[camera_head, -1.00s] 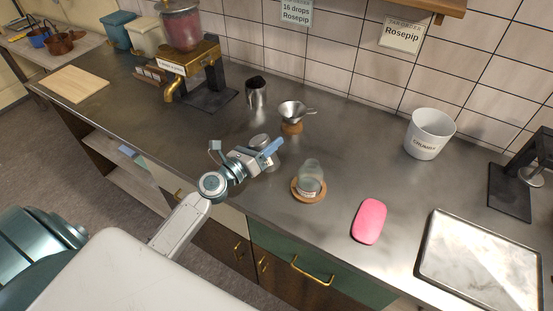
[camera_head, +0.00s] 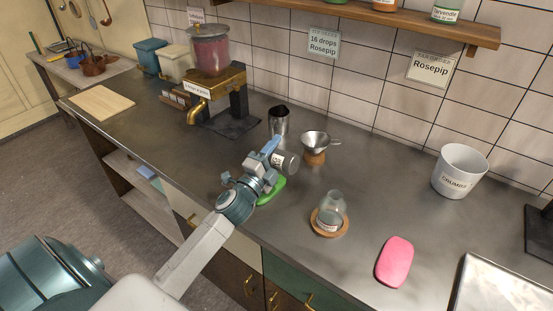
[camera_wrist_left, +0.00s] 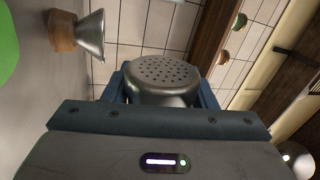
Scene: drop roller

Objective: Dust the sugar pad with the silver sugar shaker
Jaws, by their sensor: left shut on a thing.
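My left gripper (camera_head: 270,158) is shut on the silver sugar shaker (camera_head: 290,163), which is tipped over on its side above the counter. In the left wrist view the shaker's rounded lid with many small holes (camera_wrist_left: 166,72) shows between the fingers. A green pad (camera_head: 271,190) lies on the counter just below the gripper, partly hidden by it; a green edge also shows in the left wrist view (camera_wrist_left: 6,45). No label marks it as the sugar pad. A pink rounded pad (camera_head: 394,262) lies farther right. My right gripper is not in view.
A glass jar on a wooden coaster (camera_head: 331,211) is to the right. A white crumbs bucket (camera_head: 460,171) stands near the wall.

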